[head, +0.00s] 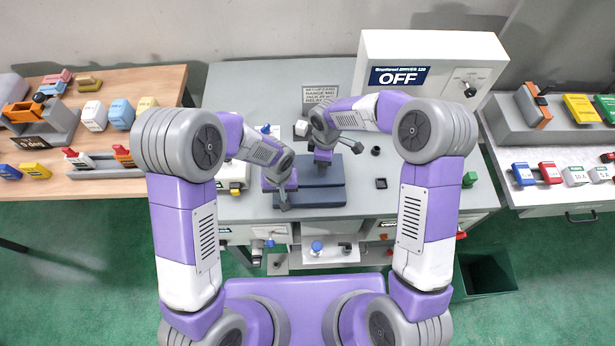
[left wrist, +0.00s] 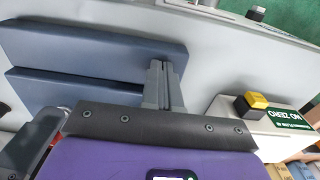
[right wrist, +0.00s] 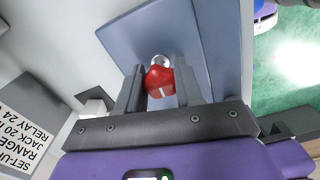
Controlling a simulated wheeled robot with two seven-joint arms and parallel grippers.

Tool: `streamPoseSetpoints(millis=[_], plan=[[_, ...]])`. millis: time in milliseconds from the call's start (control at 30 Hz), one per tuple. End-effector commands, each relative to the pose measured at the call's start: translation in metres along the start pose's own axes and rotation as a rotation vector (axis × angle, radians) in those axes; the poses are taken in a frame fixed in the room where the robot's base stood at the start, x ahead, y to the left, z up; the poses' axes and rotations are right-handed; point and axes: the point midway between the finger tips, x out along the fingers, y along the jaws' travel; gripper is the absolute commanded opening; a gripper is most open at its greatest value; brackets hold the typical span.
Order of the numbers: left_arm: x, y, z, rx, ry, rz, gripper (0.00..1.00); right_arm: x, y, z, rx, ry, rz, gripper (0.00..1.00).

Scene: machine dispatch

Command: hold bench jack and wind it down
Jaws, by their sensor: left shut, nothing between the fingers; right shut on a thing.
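The bench jack appears to be the blue-grey flat-plated piece (head: 328,194) on the grey bench; its blue plates also show in the left wrist view (left wrist: 95,50) and the right wrist view (right wrist: 140,40). My right gripper (head: 321,170) is over its far side. In the right wrist view, that gripper is shut on a red knob (right wrist: 159,82) with a white mark and a silver end. My left gripper (head: 284,203) is at the jack's near left, its fingers (left wrist: 165,75) shut together with nothing between them, at the plates' edge. Whether they touch the plates I cannot tell.
A box marked OFF (head: 432,62) stands at the back right. A small box with a yellow button (left wrist: 255,101) stands near my left gripper. A printed sign (right wrist: 22,125) lies by the jack. Side tables (head: 90,130) hold several coloured parts. A dark green bin (head: 486,275) is at lower right.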

Motion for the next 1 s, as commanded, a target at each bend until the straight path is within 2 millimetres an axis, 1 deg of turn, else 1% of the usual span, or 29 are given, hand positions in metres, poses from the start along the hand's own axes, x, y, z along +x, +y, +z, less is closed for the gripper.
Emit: streamPoseSetpoints(millis=[33,133,200,267,400,500,600,867,933,1000], plan=[[0.0052,-0.0026,0.0049,-0.001,-0.015,-0.007,0.0,0.0001,0.0013,0.0016,0.003,-0.003,0.002,0.11],[0.0052,-0.0026,0.0049,-0.001,-0.015,-0.007,0.0,0.0002,0.0014,0.0017,-0.001,-0.003,0.002,0.11],[0.0052,-0.0026,0.0049,-0.001,-0.015,-0.008,0.0,0.0002,0.0014,0.0018,-0.038,-0.002,0.002,0.11],[0.0052,-0.0027,0.0049,-0.001,-0.015,-0.008,0.0,0.0002,0.0013,0.0015,-0.106,-0.001,0.002,0.11],[0.0052,-0.0027,0.0049,-0.001,-0.015,-0.008,0.0,0.0004,0.0016,0.0015,-0.299,-0.001,0.002,0.11],[0.0052,-0.0027,0.0049,-0.001,-0.016,-0.008,0.0,0.0004,0.0017,0.0016,-0.393,-0.002,0.002,0.11],[0.0052,-0.0028,0.0049,-0.001,-0.016,-0.008,0.0,0.0003,0.0017,0.0016,-0.431,-0.002,0.002,0.11],[0.0052,-0.0029,0.0049,-0.001,-0.016,-0.008,0.0,0.0002,0.0018,0.0017,-0.436,-0.003,0.002,0.11],[0.0052,-0.0029,0.0049,-0.001,-0.016,-0.008,0.0,0.0004,0.0019,0.0019,-0.473,-0.003,0.002,0.11],[0.0052,-0.0029,0.0049,-0.001,-0.016,-0.008,0.0,0.0004,0.002,0.0018,-0.554,-0.003,0.002,0.11]])
